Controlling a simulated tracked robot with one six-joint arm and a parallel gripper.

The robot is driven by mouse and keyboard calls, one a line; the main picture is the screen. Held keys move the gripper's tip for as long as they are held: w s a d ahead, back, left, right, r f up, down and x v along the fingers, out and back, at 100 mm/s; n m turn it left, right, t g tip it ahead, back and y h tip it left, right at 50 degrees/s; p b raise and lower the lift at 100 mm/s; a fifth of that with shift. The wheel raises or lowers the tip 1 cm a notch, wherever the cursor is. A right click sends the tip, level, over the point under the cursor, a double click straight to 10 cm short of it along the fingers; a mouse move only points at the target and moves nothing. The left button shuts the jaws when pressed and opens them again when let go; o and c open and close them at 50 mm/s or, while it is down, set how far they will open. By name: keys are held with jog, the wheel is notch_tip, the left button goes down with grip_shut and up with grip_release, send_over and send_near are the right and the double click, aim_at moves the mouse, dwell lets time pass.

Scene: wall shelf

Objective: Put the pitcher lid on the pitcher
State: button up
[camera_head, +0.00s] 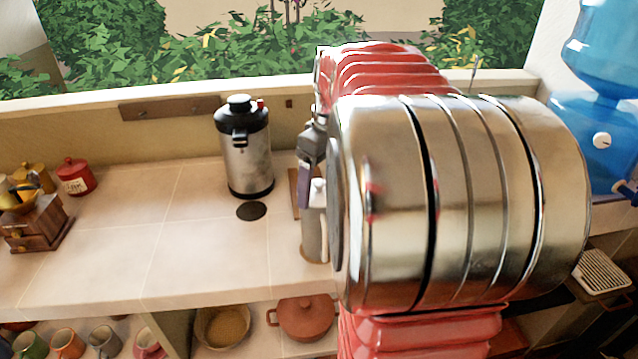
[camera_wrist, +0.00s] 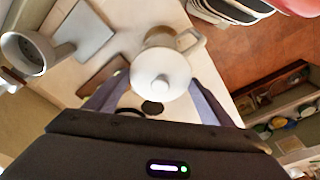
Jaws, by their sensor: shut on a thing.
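The pale pitcher lid (camera_wrist: 160,73), with a small round knob, sits between the two fingers of my gripper (camera_wrist: 158,96) in the wrist view. The gripper is shut on it. The pitcher (camera_wrist: 188,39) is directly behind the lid there; part of its rim and its handle show, and the lid hides most of it. In the head view the lid (camera_head: 318,187) is over the upright pitcher (camera_head: 315,235) on the counter, beside my arm. My arm hides part of both. I cannot tell whether the lid touches the rim.
A steel and black airpot (camera_head: 248,150) stands left of the pitcher, with a dark round coaster (camera_head: 251,210) in front. A red jar (camera_head: 76,177) and a wooden grinder (camera_head: 38,222) are at the far left. The counter (camera_head: 180,250) between is clear. Cups and a clay pot (camera_head: 305,319) are below.

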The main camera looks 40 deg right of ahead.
jog(key=o, duration=1.1)
jog(key=shift+r, duration=0.15)
jog(key=shift+r, duration=3.35)
jog(key=shift+a, duration=0.1)
jog(key=s+a+f+t, duration=0.1)
jog(key=s+a+f, duration=0.2)
jog(key=a, duration=0.6)
jog(key=s+a+f+m+t, duration=0.1)
jog(key=s+a+f, duration=0.2)
jog(key=a, duration=0.6)
jog(key=s+a+f+m+t, duration=0.1)
jog(key=s+a+f, duration=0.2)
jog(key=a, duration=0.6)
jog(key=shift+s+a+f+t, duration=0.15)
jog(key=shift+s+f+t, duration=0.2)
jog(key=shift+s, duration=0.25)
